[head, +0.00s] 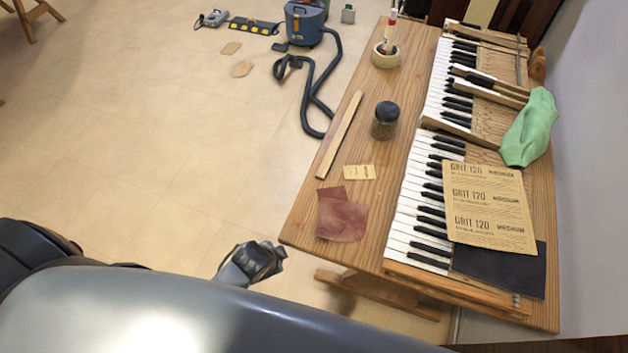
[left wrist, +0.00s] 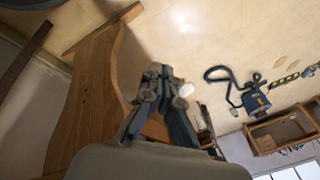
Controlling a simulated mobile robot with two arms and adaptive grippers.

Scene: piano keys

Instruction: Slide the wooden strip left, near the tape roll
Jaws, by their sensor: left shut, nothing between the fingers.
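The wooden strip (head: 340,135) is long, thin and pale. It lies flat along the left edge of the wooden table in the head view. The tape roll (head: 386,59) is a cream ring lying flat beyond the strip's far end, with upright tools at it. A gap separates the strip from the roll. My left gripper (head: 252,262) is off the table's near left corner, apart from the strip, partly hidden by my own body. In the left wrist view its fingers (left wrist: 163,72) are shut and empty. My right gripper is not in view.
A dark-lidded jar (head: 384,121) stands right of the strip. A small paper card (head: 359,172) and reddish sandpaper (head: 341,216) lie near its close end. The piano keyboard (head: 408,222) fills the table's right side. A vacuum cleaner (head: 304,24) stands on the floor beyond.

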